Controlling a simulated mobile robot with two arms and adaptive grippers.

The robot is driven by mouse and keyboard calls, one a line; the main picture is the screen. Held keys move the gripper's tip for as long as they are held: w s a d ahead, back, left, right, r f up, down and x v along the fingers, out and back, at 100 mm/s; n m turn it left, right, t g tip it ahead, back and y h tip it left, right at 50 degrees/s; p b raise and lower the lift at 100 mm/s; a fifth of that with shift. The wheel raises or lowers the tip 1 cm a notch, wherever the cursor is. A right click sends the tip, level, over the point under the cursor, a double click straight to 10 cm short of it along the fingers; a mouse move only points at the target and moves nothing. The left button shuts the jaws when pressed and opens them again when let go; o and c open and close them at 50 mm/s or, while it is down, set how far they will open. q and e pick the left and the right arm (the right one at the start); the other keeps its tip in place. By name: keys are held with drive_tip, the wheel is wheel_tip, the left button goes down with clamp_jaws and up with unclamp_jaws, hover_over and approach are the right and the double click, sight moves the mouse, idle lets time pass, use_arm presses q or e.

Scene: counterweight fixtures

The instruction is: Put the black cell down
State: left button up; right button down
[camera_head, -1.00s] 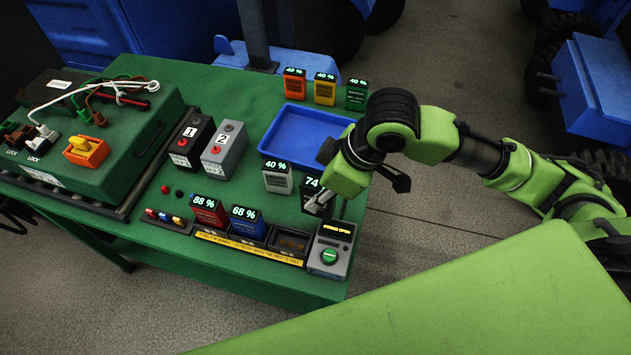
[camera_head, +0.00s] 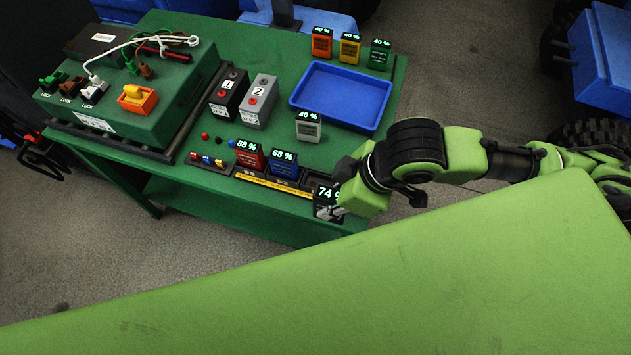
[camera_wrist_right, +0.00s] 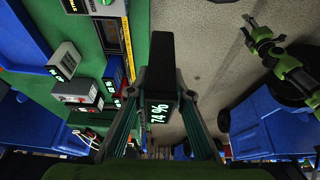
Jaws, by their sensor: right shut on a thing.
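The black cell (camera_head: 327,193), with a lit 74 % display, is in my right gripper (camera_head: 333,211). In the head view it overlaps the right end of the front slot row (camera_head: 270,187). In the right wrist view the cell (camera_wrist_right: 161,65) stands between the two fingers, which are shut on it. There, an empty-looking slot (camera_wrist_right: 112,36) shows to its left, apart from it. The cell overlaps the table's green edge and the floor, and its height cannot be told.
A red cell (camera_head: 250,153) and a blue cell (camera_head: 284,163) sit in the row. A pale cell (camera_head: 308,126) stands behind. A blue tray (camera_head: 342,73) is empty. Orange (camera_head: 321,42), yellow (camera_head: 349,48) and green (camera_head: 379,54) cells stand at the back.

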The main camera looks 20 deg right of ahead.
drive_tip(key=w+f+b, duration=0.1)
drive_tip(key=w+f, duration=0.3)
drive_tip(key=w+d+f+b, duration=0.1)
drive_tip(key=w+f+b, duration=0.1)
drive_tip(key=w+f, duration=0.2)
drive_tip(key=w+d+f+b, duration=0.1)
drive_tip(key=w+f, duration=0.3)
drive_tip(key=w, duration=0.1)
drive_tip(key=shift+w+d+f, duration=0.1)
drive_tip(key=shift+w+f, duration=0.05)
drive_tip(key=shift+w, duration=0.2)
use_arm(q)
wheel_tip(320, 180, down, 6)
drive_tip(key=w+d, duration=0.2)
drive_tip(key=shift+r, duration=0.25)
use_arm(e)
drive_tip(key=shift+f, duration=0.35)
use_arm(q)
drive_tip(key=shift+d, duration=0.1)
use_arm(e)
drive_tip(key=shift+f, duration=0.1)
drive_tip(key=c, duration=1.8)
unclamp_jaws()
